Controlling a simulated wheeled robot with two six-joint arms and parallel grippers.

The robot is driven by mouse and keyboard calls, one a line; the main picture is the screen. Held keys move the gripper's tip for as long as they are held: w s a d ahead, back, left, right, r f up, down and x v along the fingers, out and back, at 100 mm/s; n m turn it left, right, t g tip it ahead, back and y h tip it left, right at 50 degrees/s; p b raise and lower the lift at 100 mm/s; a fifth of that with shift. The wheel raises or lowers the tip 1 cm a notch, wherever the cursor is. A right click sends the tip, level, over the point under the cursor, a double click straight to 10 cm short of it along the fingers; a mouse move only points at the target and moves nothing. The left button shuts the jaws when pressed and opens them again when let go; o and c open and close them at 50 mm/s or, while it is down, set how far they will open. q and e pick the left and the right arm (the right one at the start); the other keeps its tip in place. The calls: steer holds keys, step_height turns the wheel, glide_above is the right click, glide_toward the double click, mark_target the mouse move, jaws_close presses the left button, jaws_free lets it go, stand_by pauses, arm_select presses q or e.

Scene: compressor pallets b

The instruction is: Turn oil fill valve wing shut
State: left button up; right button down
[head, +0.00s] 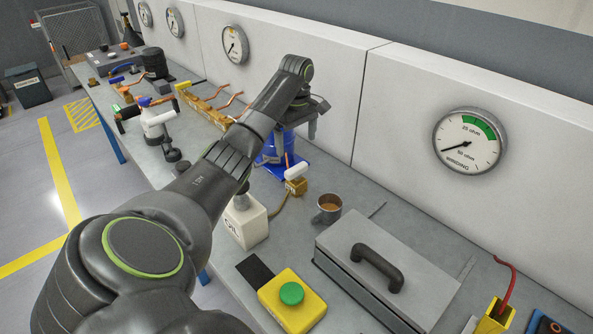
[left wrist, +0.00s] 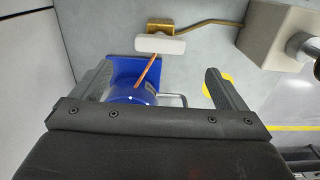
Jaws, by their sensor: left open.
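The oil fill valve has a small brass body (head: 296,187) with a white wing (head: 297,170), on the bench just right of the blue compressor (head: 272,155). In the left wrist view the white wing (left wrist: 160,44) lies crosswise below the brass body (left wrist: 160,26). A brass pipe runs right from the body to the white oil can, and a copper tube (left wrist: 147,72) runs down to the compressor. My left gripper (head: 306,132) is above and behind the compressor, jaws apart. In the left wrist view its fingers (left wrist: 158,75) straddle the blue base without touching the wing. My right gripper is out of view.
The white OIL can (head: 246,222) stands near the valve. The panel wall with gauges (head: 469,142) borders the bench behind.

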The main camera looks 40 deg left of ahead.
mark_target(296, 167)
arm_select(q)
step_height(296, 167, down, 2)
steer(key=shift+f+p, duration=0.1)
steer(key=shift+p, duration=0.6)
step_height(296, 167, down, 6)
steer(key=shift+r+p, duration=0.25)
steer(key=shift+p, duration=0.1)
steer(key=shift+f, duration=0.55)
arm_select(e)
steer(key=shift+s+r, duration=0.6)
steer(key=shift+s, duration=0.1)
arm_select(q)
steer(key=c, duration=1)
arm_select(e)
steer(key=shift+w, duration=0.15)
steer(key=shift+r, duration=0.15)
